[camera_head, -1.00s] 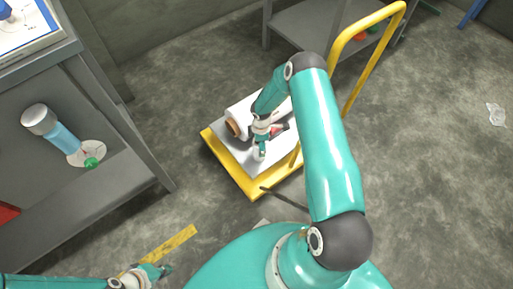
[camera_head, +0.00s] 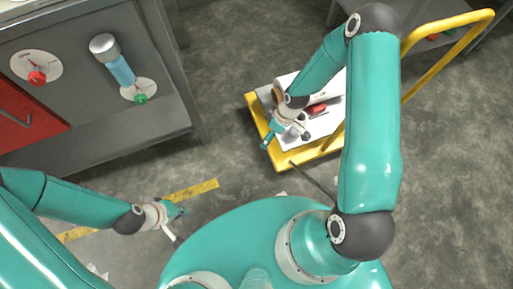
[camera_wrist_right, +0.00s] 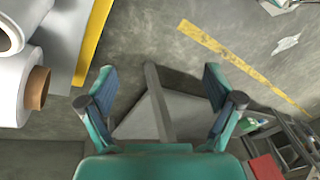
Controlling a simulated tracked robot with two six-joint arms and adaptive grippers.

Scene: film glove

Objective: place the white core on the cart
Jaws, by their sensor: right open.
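A white roll with a brown core end (camera_head: 278,92) lies on the grey deck of the yellow-edged cart (camera_head: 322,152), partly hidden behind my right arm. In the right wrist view the white roll (camera_wrist_right: 12,92) is at the left edge, beside the cart's yellow rim (camera_wrist_right: 92,40). My right gripper (camera_head: 285,137) is over the cart's near left edge, apart from the roll.
A red object (camera_head: 317,108) is on the cart deck. Another white roll end (camera_wrist_right: 10,35) shows in the wrist view. A grey cabinet (camera_head: 150,70) with red and green knobs stands at the left. A yellow stripe (camera_head: 190,192) marks the floor. Bare floor lies between cabinet and cart.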

